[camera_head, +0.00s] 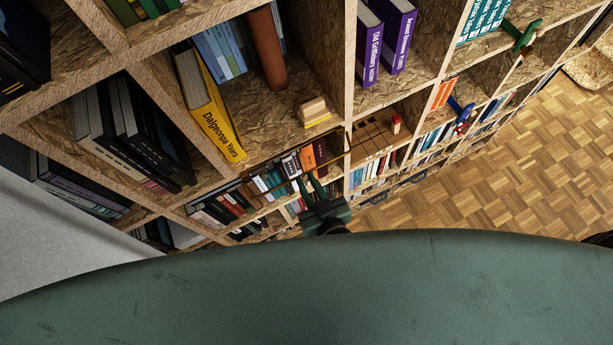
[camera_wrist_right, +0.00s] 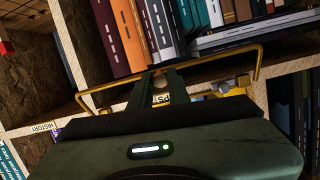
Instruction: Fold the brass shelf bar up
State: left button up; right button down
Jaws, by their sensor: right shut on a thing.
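The brass shelf bar (camera_wrist_right: 215,58) is a thin golden rod with bent ends. In the wrist view it runs across the front of a row of upright books (camera_wrist_right: 160,28), slanting up to the right. My right gripper (camera_wrist_right: 160,78) is shut on the bar near its middle, and the fingers hide that part. In the head view my right gripper (camera_head: 309,184) reaches to the front of a low compartment with these books (camera_head: 290,166). My left gripper is not in view.
A tall OSB bookwall with many compartments surrounds the gripper. A yellow book (camera_head: 211,112) leans in a compartment above. A small block stack (camera_head: 314,111) sits on the shelf above the books.

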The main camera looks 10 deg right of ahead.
jog(key=c, duration=1.4)
grip_release()
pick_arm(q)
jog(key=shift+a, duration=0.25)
pick_arm(e)
jog(key=shift+o, duration=0.3)
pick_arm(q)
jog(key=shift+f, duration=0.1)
pick_arm(e)
jog(key=shift+s, duration=0.1)
